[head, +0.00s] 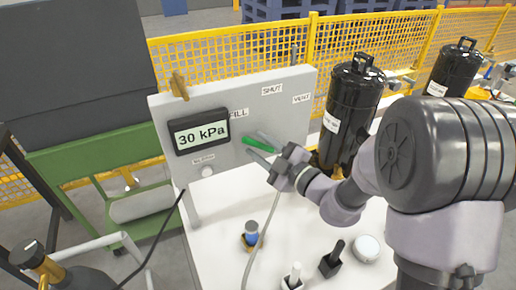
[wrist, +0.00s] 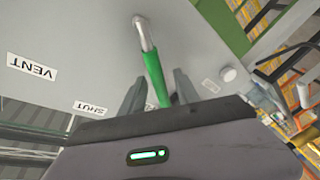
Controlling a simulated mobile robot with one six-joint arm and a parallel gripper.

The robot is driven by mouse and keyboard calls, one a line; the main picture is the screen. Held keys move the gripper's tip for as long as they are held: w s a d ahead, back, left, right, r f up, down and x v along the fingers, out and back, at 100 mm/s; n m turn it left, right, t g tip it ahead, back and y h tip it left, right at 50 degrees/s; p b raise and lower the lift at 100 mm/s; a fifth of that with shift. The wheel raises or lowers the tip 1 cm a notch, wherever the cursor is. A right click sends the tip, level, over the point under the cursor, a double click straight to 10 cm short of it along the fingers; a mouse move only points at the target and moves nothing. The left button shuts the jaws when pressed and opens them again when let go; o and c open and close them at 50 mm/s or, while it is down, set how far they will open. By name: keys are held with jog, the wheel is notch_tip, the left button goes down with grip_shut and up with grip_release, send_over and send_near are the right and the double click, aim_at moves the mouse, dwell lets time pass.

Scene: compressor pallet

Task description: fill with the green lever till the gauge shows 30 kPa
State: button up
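The gauge (head: 201,131) on the grey panel reads 30 kPa in the head view. The green lever (head: 258,144) is on the panel to the right of the gauge, below the FILL, SHUT and VENT labels. In the wrist view the lever (wrist: 153,75) runs from its metal stem down between my fingers, its end hidden by my gripper body. My gripper (wrist: 158,82) is open around the lever, with a gap visible on either side.
The white table (head: 220,222) carries a blue-topped item (head: 251,235), a black block (head: 331,260) and a round white piece (head: 366,248). Black tanks (head: 350,110) stand right of the panel; a yellow fence (head: 230,55) runs behind.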

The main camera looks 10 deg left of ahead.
jog(key=shift+w+a, duration=0.25)
jog(key=shift+a, duration=0.05)
grip_shut()
dwell(1.3)
